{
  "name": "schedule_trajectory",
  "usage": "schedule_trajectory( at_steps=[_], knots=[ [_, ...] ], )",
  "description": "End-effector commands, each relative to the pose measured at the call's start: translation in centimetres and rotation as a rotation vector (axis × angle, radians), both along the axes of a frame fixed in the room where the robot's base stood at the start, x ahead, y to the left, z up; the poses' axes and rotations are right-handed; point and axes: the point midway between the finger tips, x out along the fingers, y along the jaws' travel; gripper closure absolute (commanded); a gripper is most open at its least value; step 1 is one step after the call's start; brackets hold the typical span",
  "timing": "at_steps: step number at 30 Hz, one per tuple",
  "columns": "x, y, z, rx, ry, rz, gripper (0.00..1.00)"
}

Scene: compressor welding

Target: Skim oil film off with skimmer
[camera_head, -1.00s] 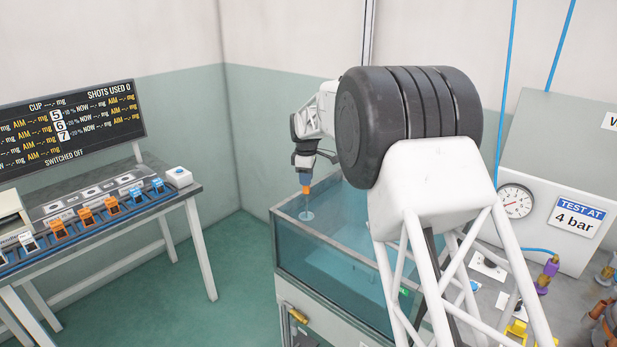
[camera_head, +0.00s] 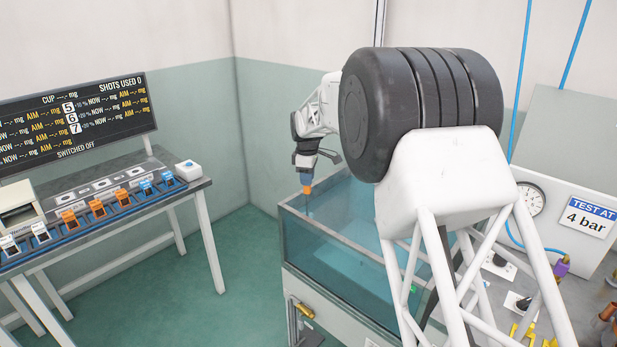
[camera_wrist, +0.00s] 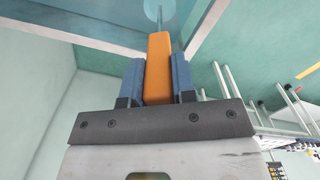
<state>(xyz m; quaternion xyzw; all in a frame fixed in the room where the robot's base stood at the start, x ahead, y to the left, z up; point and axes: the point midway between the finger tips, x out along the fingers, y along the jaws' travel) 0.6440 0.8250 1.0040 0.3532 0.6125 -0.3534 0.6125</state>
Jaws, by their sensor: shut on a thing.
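In the wrist view the orange skimmer handle (camera_wrist: 159,70) sits between the two blue fingers of my gripper (camera_wrist: 159,80). A thin rod leads from it to a pale round disc at the top edge of that view. In the head view the disc cannot be made out clearly. The tank holds bluish liquid. I cannot make out the oil film.
My own arm hides much of the tank's right side. A bench with orange, blue and white clips (camera_head: 97,208) and a dark display board (camera_head: 75,122) stands at left. A test cabinet with a pressure gauge (camera_head: 530,199) stands at right. Green floor lies between bench and tank.

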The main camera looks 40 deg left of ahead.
Motion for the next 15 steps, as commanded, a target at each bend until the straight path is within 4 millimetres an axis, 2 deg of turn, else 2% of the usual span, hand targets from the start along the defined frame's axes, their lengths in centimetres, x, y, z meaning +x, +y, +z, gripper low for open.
schedule_trajectory(
  at_steps=[8, 15],
  knots=[
    [0.03, 0.01, 0.09, 0.001, -0.001, 0.000, 1.00],
    [0.05, 0.03, 0.98, 0.002, -0.001, 0.000, 1.00]
  ],
)
